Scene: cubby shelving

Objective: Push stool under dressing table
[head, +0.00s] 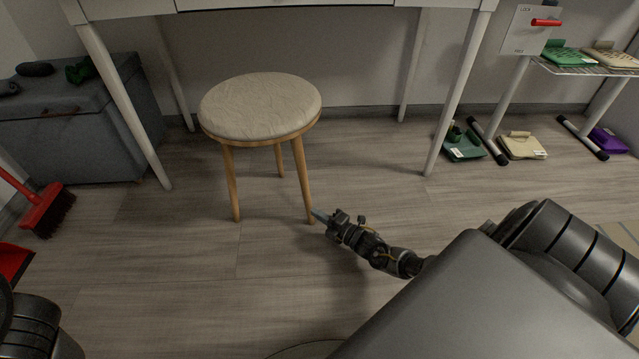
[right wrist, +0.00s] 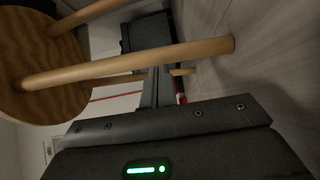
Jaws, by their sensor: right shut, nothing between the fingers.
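The stool (head: 262,105) has a round cream cushion and wooden legs, and stands upright on the floor in the middle of the head view. The white dressing table (head: 335,4) is behind it, and the back of the seat reaches close to the table's front edge. My right gripper (head: 315,213) is shut and empty, low by the foot of the stool's front right leg (head: 302,180). In the right wrist view that leg (right wrist: 130,64) crosses just in front of the fingers (right wrist: 157,88); I cannot tell if they touch. My left gripper is not in view.
A grey storage box (head: 75,120) stands left of the table. A red brush (head: 45,208) and a red dustpan (head: 14,262) lie at the left. A wire rack (head: 585,68) stands at the right, with several items on and under it. The floor beneath the table is clear.

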